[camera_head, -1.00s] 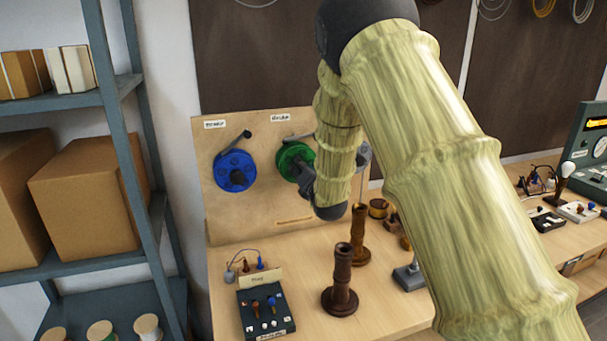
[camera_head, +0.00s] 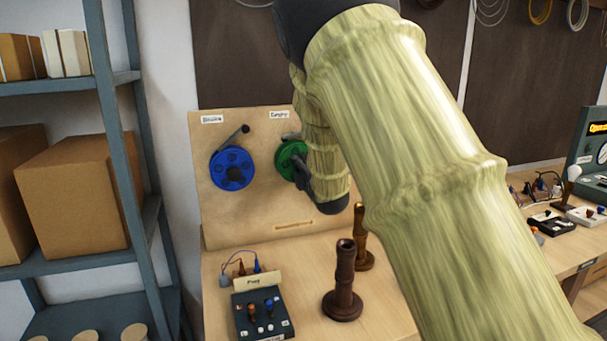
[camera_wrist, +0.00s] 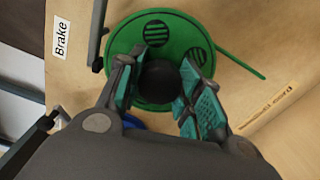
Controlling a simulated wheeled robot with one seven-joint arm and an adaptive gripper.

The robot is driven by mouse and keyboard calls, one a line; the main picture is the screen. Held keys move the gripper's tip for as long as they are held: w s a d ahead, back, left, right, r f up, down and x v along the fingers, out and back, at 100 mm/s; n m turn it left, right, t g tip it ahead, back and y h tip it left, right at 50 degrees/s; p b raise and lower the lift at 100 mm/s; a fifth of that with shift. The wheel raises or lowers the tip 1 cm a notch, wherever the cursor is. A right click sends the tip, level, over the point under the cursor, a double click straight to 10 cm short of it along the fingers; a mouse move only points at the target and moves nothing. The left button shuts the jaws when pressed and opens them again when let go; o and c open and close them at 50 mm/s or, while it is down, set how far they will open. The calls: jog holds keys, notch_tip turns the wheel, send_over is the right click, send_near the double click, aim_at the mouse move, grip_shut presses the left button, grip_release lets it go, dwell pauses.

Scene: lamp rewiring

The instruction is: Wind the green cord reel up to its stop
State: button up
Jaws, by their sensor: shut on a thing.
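The green cord reel (camera_head: 289,158) is mounted on the upright tan board, partly hidden behind my arm in the head view. In the wrist view the green reel (camera_wrist: 188,28) faces me, with round slotted holes in its disc and a thin green strip reaching out to the right. My gripper (camera_wrist: 160,82) is at the middle of the reel, its teal-padded fingers on both sides of a dark round knob (camera_wrist: 162,76) and shut on it. The head view shows my gripper (camera_head: 301,178) only partly, right against the reel.
A blue reel (camera_head: 232,168) with a dark crank is to the left on the tan board (camera_head: 225,222). Below stand a dark turned post (camera_head: 343,285), a brown one (camera_head: 361,240) and a small plug box (camera_head: 263,315). A shelf rack (camera_head: 120,120) is at left.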

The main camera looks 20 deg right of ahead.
jog(key=m+b, duration=0.2)
jog(key=m, duration=0.2)
jog(key=shift+m, duration=0.4)
jog(key=m+b, duration=0.1)
jog(key=m, duration=0.2)
jog(key=shift+r+m, duration=0.1)
jog(key=shift+m, duration=0.2)
jog(key=m+b, duration=0.1)
jog(key=m, duration=0.3)
jog(key=shift+m, duration=0.3)
jog(key=m+b, duration=0.1)
jog(key=m, duration=0.2)
jog(key=shift+r+m, duration=0.1)
jog(key=shift+m, duration=0.2)
jog(key=m+b, duration=0.1)
jog(key=m, duration=0.2)
jog(key=shift+w+m, duration=0.1)
jog(key=shift+m, duration=0.2)
jog(key=m+b, duration=0.1)
jog(key=m, duration=0.3)
jog(key=shift+d+m+b, duration=0.15)
jog(key=shift+m+b, duration=0.15)
jog(key=shift+b, duration=0.1)
jog(key=m+b, duration=0.2)
jog(key=m, duration=0.2)
jog(key=shift+m+b, duration=0.75)
jog(key=shift+m, duration=1.35)
